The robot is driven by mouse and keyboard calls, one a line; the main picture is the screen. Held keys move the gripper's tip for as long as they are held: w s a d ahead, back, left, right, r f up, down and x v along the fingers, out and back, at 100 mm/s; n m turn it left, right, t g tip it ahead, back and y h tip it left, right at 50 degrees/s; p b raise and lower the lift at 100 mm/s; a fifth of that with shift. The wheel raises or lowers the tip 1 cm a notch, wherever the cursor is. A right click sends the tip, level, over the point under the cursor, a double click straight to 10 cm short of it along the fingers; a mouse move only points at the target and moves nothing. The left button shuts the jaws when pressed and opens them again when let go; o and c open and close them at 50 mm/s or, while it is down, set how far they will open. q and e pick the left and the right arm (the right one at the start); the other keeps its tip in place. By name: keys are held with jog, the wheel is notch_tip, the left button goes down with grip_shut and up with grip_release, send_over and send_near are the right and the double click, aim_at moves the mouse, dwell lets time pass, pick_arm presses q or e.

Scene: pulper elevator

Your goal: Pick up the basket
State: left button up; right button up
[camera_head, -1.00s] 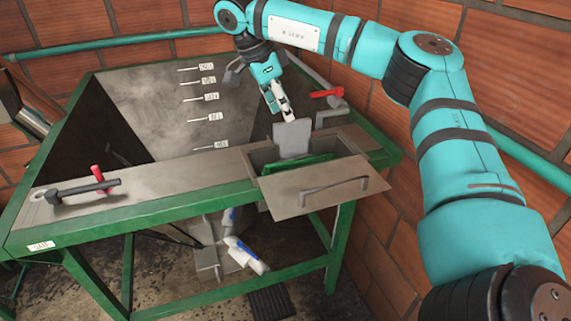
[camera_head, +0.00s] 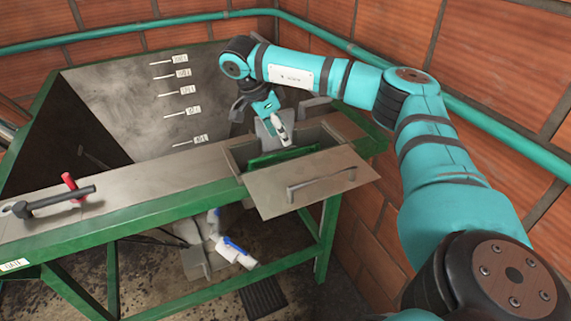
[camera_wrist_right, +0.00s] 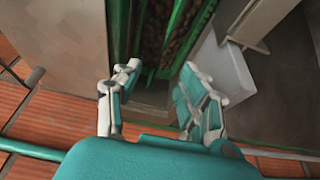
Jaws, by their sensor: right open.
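The basket (camera_head: 284,156) appears to be the green-edged thing in the rectangular opening at the right end of the table. In the right wrist view the basket (camera_wrist_right: 150,73) shows green rails with brown lumps between them. My right gripper (camera_head: 280,132) is over the opening, beside a grey upright plate (camera_head: 265,126). In the wrist view my right gripper (camera_wrist_right: 160,82) has its fingers spread and nothing held, with the basket's near end ahead between them. I cannot tell whether they touch it. Most of the basket is hidden inside the opening. My left gripper is not visible.
A hinged-looking metal lid (camera_head: 315,182) with a handle lies in front of the opening. A black lever and red handle (camera_head: 70,183) are on the left tabletop. A large hopper (camera_head: 135,95) stands behind. Brick walls (camera_head: 485,65) close in behind and to the right.

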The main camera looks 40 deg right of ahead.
aim_at(285, 150)
jog(key=x, duration=0.1)
jog(key=p+x, duration=0.1)
jog(key=x, duration=0.2)
jog(key=shift+w+a+f+p, duration=0.1)
jog(key=shift+a+f+p, duration=0.15)
jog(key=shift+f+p, duration=0.2)
jog(key=shift+f, duration=0.25)
jog(key=c, duration=0.4)
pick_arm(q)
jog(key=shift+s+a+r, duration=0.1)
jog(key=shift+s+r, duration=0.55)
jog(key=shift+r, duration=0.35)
pick_arm(e)
grip_shut()
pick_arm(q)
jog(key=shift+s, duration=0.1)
